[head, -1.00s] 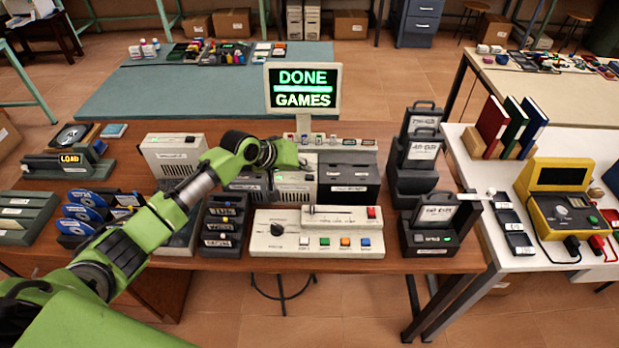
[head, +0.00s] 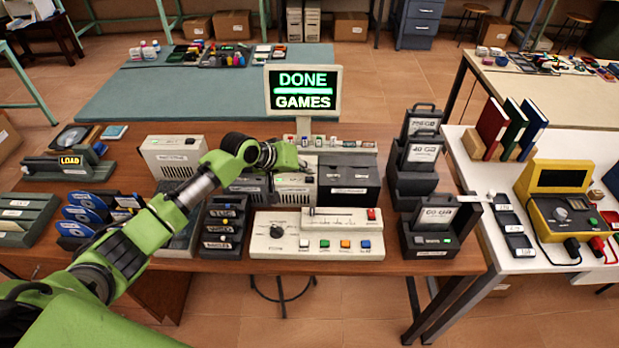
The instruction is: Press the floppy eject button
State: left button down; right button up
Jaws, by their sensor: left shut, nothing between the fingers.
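My left gripper (head: 290,158) is shut and empty. It hangs over the front of a row of box-shaped drives at the back of the wooden bench. A beige drive (head: 295,192) stands directly below and in front of its fingertips, with its upper front partly hidden by the gripper. The floppy eject button cannot be picked out at this size. I cannot tell whether the fingertips touch the drive. A green-lit monitor (head: 303,91) behind reads DONE and GAMES. My right gripper is not in view.
A beige control panel (head: 280,245) with a knob and coloured buttons sits in front. A dark drive (head: 349,195) is on the right, and black docks (head: 412,185) stand further right.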

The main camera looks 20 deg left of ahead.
aim_at(307, 179)
pick_arm(q)
jog(key=shift+f, duration=0.1)
jog(key=shift+f, duration=0.35)
jog(key=shift+f, duration=0.45)
dwell(0.9)
jog(key=shift+r, duration=0.1)
jog(key=shift+r+p, duration=0.75)
jog(key=shift+p, duration=0.05)
notch_tip(307, 179, up, 5)
jog(key=p, duration=0.5)
jog(key=shift+r, duration=0.1)
